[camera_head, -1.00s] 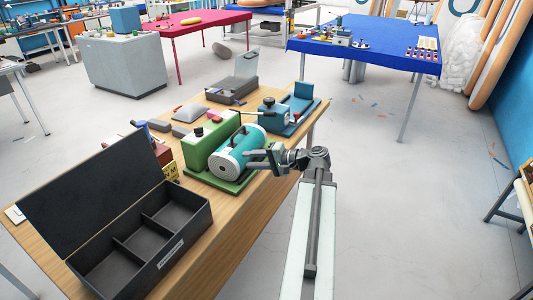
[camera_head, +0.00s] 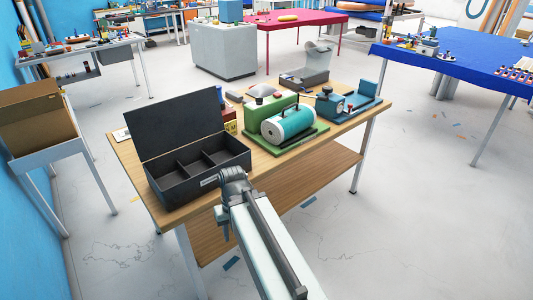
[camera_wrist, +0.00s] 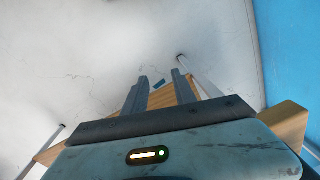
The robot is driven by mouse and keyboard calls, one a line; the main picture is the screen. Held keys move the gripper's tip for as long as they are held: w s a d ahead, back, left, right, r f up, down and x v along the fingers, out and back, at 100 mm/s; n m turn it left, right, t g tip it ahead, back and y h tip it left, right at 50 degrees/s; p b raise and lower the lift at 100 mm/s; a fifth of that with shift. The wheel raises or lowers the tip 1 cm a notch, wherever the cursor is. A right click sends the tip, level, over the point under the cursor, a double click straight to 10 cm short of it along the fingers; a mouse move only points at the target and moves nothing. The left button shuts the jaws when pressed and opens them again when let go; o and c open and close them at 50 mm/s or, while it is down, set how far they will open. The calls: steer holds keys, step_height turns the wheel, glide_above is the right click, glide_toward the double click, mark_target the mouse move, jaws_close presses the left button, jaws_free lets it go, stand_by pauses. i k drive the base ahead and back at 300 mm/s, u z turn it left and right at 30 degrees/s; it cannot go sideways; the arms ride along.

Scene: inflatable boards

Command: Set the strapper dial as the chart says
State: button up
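A blue machine with a small round dial-like part (camera_head: 351,108) and a dark knob stands at the right end of the wooden table. A green machine (camera_head: 258,119) with a teal and white roll (camera_head: 288,124) stands left of it. I cannot tell for sure which one is the strapper. No chart can be read in these views. My gripper shows in the wrist view (camera_wrist: 161,78), its two fingers apart with nothing between them. In the head view my arm's end is by the table's front edge, below the black case and apart from both machines; the fingers are not clear there.
An open black case (camera_head: 205,165) with compartments stands at the left of the wooden table (camera_head: 290,158). A grey tray (camera_head: 304,80) lies at the back. A blue-topped table (camera_head: 470,73) is at right, a cardboard box (camera_head: 38,115) at left.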

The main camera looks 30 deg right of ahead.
mark_target(259, 100)
steer(key=z, duration=1.8)
steer(key=i, duration=1)
steer(key=u, duration=2.85)
